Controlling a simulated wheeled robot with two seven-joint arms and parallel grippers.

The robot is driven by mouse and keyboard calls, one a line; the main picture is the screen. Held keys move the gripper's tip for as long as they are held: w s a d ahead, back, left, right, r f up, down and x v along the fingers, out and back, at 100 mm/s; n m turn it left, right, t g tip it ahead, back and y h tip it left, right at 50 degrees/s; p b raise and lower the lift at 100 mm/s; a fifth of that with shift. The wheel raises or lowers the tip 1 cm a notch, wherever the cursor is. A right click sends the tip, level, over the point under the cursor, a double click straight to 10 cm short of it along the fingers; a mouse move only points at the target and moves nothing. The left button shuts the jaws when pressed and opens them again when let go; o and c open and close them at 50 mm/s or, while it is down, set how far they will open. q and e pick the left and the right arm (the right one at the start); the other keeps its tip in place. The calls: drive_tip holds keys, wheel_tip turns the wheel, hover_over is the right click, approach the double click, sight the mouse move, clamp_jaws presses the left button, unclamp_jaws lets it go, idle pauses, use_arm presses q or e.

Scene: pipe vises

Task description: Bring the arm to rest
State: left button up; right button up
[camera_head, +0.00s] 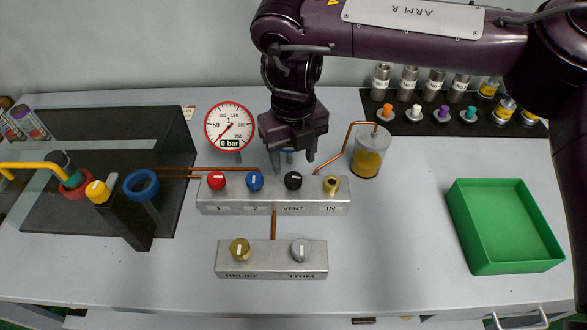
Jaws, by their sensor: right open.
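My right gripper (294,160) hangs from the dark purple arm that comes in from the right. Its two dark fingers point down, apart and empty, above and behind the valve block (273,208). The black VENT knob (293,181) is just in front of and below the fingers in the picture. The red knob (216,181), blue knob (255,181) and brass IN knob (331,186) sit on the same block. The gripper hides part of what stands behind the block. My left gripper is not in view.
A round gauge (229,126) reads 0 bar. A yellow-filled cylinder (370,152) stands right of the block. A RELIEF and TRIM block (271,262) is in front. A green tray (507,227) is at right. A black vise stand (125,215) with a blue ring is at left.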

drive_tip(key=shift+r, duration=1.3)
